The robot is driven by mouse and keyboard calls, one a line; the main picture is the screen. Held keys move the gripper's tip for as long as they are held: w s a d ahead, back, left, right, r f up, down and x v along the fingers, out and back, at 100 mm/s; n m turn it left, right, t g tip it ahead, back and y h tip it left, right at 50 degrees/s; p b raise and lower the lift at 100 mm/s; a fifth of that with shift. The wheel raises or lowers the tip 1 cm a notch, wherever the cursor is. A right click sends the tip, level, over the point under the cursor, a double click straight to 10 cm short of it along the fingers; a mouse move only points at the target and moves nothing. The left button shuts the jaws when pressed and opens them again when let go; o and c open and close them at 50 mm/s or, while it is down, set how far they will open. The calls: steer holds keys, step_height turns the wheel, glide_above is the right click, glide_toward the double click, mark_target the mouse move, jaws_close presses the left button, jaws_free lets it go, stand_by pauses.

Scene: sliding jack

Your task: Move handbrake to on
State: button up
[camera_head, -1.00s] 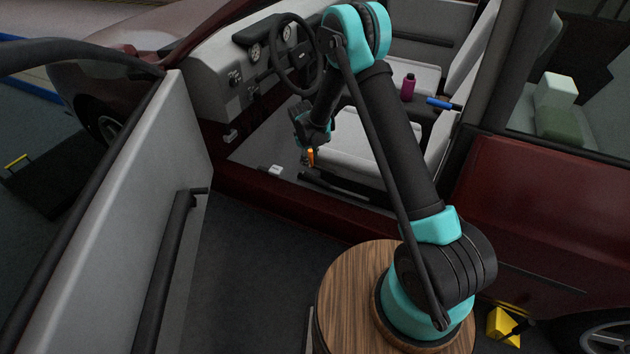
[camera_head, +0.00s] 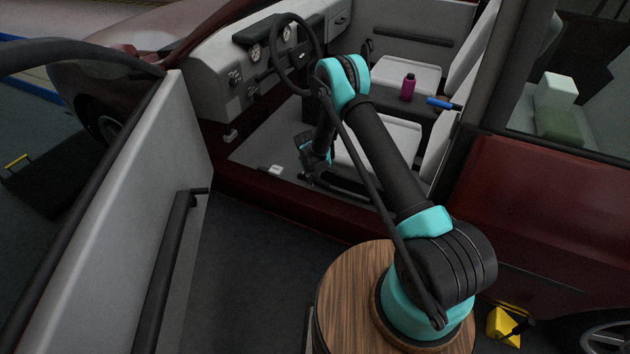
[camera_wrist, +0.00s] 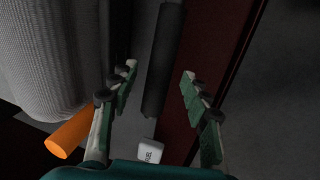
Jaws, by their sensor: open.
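A black bar-shaped lever, which looks like the handbrake (camera_wrist: 165,60), lies beside the driver's seat along the door sill. In the wrist view it runs between the two fingers of my gripper (camera_wrist: 159,72), with a gap on each side. My gripper is open, and I cannot tell how far above the lever it is.
An orange cylinder (camera_wrist: 70,132) is just left of my left finger. The grey seat (camera_wrist: 60,55) is close on the left, the red sill (camera_wrist: 215,60) on the right. The steering wheel (camera_head: 297,55) and open door (camera_head: 130,190) flank the opening. A magenta bottle (camera_head: 408,88) stands farther inside.

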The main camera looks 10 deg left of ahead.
mark_target(315, 178)
steer(key=shift+x, duration=1.65)
steer(key=shift+c, duration=0.4)
jaws_close()
